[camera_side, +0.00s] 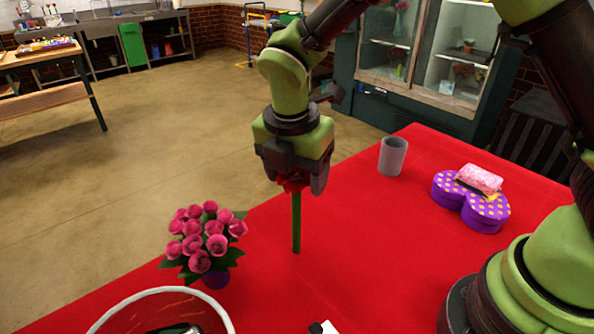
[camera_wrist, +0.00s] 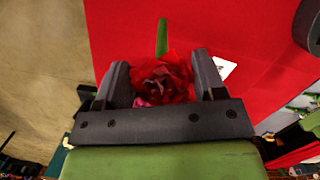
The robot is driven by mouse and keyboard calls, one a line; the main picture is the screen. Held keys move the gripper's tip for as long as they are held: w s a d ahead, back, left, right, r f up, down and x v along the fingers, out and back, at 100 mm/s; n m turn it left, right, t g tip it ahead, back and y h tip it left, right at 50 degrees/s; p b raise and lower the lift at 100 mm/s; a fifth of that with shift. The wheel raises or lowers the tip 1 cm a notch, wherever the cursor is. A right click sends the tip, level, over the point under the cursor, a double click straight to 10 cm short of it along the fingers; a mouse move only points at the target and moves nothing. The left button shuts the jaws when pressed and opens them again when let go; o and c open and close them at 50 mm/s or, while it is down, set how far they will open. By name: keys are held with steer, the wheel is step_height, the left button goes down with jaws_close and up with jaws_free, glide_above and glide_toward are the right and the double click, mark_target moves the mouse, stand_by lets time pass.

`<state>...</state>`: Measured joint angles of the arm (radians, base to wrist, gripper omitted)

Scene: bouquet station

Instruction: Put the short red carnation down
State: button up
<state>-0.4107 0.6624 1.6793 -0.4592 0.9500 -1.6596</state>
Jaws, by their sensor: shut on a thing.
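The red carnation (camera_wrist: 163,80) is between the two fingers of my gripper (camera_wrist: 163,82) in the wrist view. In the side view its green stem (camera_side: 296,222) hangs upright below my gripper (camera_side: 292,180), with the stem's lower end at or just above the red tabletop (camera_side: 350,240); I cannot tell whether it touches. The bloom is mostly hidden by the fingers in the side view. My gripper is shut on the carnation.
A pot of pink flowers (camera_side: 205,240) stands left of the stem. A white-rimmed bowl (camera_side: 125,300) is at the front left. A grey cup (camera_side: 393,156) and a purple heart-shaped box (camera_side: 470,205) with a pink packet (camera_side: 480,179) are at the right. Red cloth around the stem is clear.

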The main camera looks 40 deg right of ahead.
steer(key=shift+f, duration=0.15)
steer(key=o, duration=0.9)
